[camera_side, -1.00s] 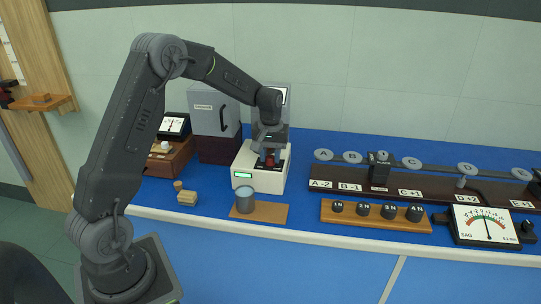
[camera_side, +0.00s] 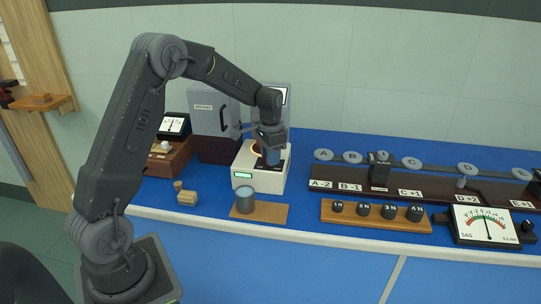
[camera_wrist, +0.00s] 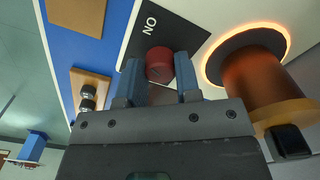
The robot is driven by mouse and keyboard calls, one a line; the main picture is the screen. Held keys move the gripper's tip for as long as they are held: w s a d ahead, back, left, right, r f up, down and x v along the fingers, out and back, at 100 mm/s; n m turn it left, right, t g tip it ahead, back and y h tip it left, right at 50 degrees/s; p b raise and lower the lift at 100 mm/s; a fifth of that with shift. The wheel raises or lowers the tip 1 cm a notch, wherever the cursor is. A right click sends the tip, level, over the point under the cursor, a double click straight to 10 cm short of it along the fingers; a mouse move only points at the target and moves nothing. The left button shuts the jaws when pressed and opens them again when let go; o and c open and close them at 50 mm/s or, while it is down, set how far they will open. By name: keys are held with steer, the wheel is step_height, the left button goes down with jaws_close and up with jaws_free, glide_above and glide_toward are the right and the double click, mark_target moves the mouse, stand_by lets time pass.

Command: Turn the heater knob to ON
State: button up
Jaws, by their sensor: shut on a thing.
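The heater is a white box (camera_side: 262,180) with a green display, on the blue bench in the side view. Its red round knob (camera_wrist: 160,62) sits on a black plate (camera_wrist: 185,30) marked ON in the wrist view. My gripper (camera_wrist: 158,74) has its two blue fingers shut on the knob, one on each side. In the side view my gripper (camera_side: 272,154) is over the top of the heater and hides the knob. A ring (camera_wrist: 288,42) glows orange on the heater top beside the knob. Any pointer mark on the knob cannot be made out.
A copper-coloured vessel (camera_wrist: 262,78) stands within the glowing ring, close to my gripper. A grey cup (camera_side: 245,202) stands on a brown board in front of the heater. A grey cabinet (camera_side: 211,112) stands behind. A dark rail (camera_side: 335,185) and a wooden weight block (camera_side: 345,217) lie to the right.

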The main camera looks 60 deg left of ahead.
steer(key=shift+r+m, duration=0.1)
steer(key=shift+m, duration=2.2)
steer(key=o, duration=0.9)
steer(key=shift+o, duration=0.2)
step_height(320, 180, up, 14)
